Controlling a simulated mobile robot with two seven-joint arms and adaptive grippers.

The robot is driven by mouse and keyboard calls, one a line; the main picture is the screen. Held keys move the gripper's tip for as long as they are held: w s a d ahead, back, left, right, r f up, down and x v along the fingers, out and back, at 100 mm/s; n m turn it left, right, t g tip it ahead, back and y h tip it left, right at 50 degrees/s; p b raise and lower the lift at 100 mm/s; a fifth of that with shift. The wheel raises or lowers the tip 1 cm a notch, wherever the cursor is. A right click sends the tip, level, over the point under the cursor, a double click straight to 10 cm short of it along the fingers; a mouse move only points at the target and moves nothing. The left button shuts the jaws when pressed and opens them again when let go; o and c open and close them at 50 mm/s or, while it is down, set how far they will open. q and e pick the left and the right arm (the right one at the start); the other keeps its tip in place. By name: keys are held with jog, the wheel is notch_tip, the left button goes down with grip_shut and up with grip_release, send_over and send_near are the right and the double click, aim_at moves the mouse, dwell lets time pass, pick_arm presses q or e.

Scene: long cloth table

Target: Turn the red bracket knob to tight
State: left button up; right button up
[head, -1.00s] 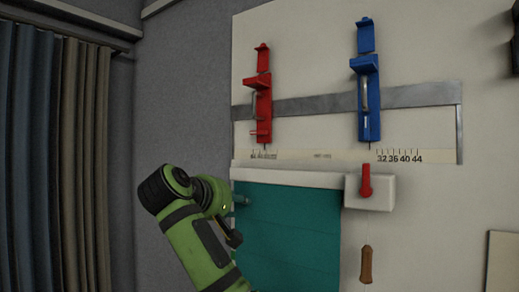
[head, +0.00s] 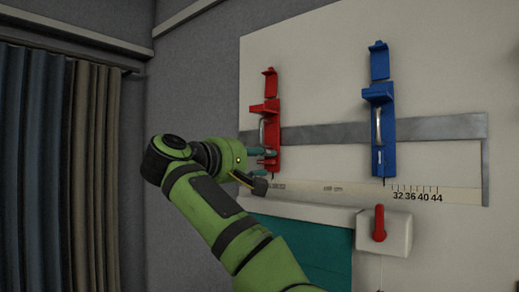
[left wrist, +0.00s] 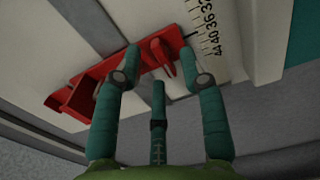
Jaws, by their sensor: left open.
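The red bracket (head: 271,108) is mounted on the grey rail at the left of the board. It also shows in the left wrist view (left wrist: 88,82), running from the left up to the scale. Its red knob (left wrist: 162,58) is an elongated piece near the scale end. My left gripper (head: 268,163) is at the bracket's lower part, with its teal fingers open. In the left wrist view the fingers (left wrist: 160,65) spread around the knob, one on each side and one below. I cannot tell whether they touch it. The knob is hidden in the head view.
A blue bracket (head: 381,118) is on the same rail (head: 325,134) to the right. A numbered scale strip (head: 360,191) runs below. A white block with a red lever (head: 379,223) and a teal cloth (head: 318,238) are lower. Curtains (head: 60,160) hang at the left.

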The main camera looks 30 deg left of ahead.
pick_arm(q)
jog(key=shift+w+f, duration=0.1)
jog(key=shift+w, duration=0.4)
jog(key=shift+s, duration=0.15)
grip_shut()
